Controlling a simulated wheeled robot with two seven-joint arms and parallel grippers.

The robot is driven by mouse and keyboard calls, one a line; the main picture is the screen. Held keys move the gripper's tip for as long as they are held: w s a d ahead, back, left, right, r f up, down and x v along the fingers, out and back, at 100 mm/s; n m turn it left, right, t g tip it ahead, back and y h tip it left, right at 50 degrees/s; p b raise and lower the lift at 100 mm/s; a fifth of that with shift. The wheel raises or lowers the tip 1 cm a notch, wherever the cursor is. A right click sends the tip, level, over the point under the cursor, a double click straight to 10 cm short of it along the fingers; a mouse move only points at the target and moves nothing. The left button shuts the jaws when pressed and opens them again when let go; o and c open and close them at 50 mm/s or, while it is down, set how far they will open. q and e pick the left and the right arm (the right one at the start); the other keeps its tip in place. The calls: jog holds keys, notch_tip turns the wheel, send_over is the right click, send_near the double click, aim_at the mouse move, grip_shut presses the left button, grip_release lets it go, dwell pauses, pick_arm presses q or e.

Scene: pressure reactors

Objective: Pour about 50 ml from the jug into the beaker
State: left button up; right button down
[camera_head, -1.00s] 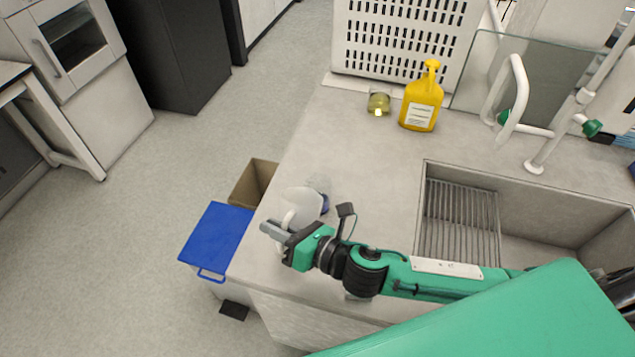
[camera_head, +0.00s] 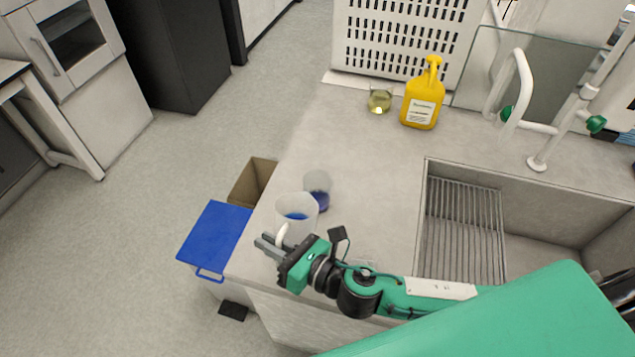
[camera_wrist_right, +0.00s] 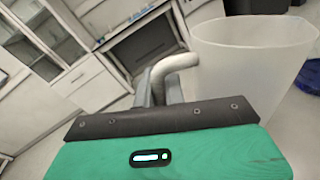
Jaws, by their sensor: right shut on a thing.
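The jug (camera_head: 291,208) is whitish and translucent, with blue liquid inside, near the counter's left edge. It looks about upright; I cannot tell whether it touches the counter. My right gripper (camera_head: 270,246) is shut on the jug's handle (camera_head: 281,236). The wrist view shows the handle (camera_wrist_right: 172,66) between the fingers and the jug's wall (camera_wrist_right: 245,70) to the right. The beaker (camera_head: 317,182) stands on the counter just behind and right of the jug, with blue liquid in its bottom. The jug partly overlaps it in the head view. My left gripper is not in view.
A yellow bottle (camera_head: 422,100) and a small glass with yellowish liquid (camera_head: 380,100) stand at the back, before a white perforated crate (camera_head: 400,40). A sink (camera_head: 465,220) lies to the right. A blue-lidded bin (camera_head: 215,238) stands beside the counter's left edge. The middle counter is clear.

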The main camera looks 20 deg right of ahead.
jog(key=shift+s+a+f+n+t+b, duration=0.15)
jog(key=shift+s+a+f+n+b, duration=0.15)
jog(key=shift+f+n, duration=0.25)
jog(key=shift+s+a+f+n+t+b, duration=0.1)
jog(key=shift+s+a+f+n+b, duration=0.1)
jog(key=shift+s+f+n+b, duration=0.35)
jog(key=shift+s+a+f+n+t+b, duration=0.15)
jog(key=shift+s+a+f+n, duration=0.2)
jog(key=shift+n, duration=0.35)
jog(key=shift+w+d, duration=0.15)
jog(key=shift+w, duration=0.05)
